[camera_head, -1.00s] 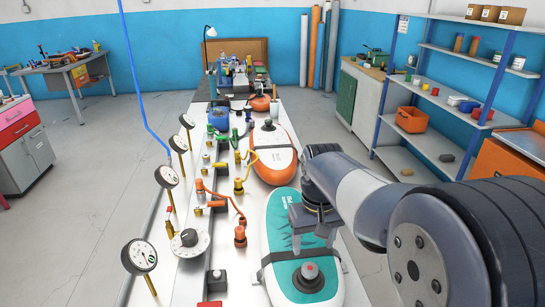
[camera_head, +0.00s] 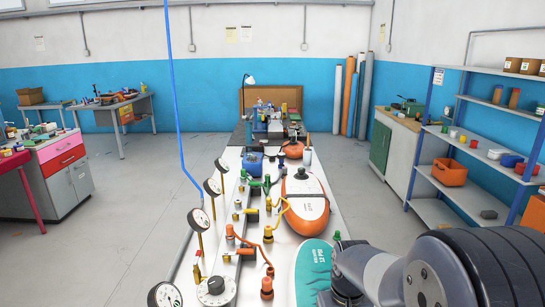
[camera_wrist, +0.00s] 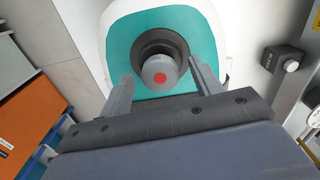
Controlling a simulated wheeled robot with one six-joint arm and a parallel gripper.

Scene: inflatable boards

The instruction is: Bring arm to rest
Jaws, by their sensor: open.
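My gripper (camera_wrist: 160,72) is open in the wrist view. Its two grey fingers stand on either side of a grey valve knob (camera_wrist: 158,68) with a red dot. Whether the fingers touch the knob cannot be told. The knob sits in a dark ring on a teal and white inflatable board (camera_wrist: 122,38). In the head view the teal board (camera_head: 312,262) shows only in part at the bottom edge. My arm reaches in from the lower right and hides part of it. The gripper's fingers are not visible in the head view.
An orange board (camera_head: 304,208) lies farther along the bench. Several gauges (camera_head: 198,220), hoses and fittings line its left side. Shelves with an orange bin (camera_head: 450,172) stand at the right. The floor left of the bench is clear. A small dark box (camera_wrist: 280,60) shows in the wrist view.

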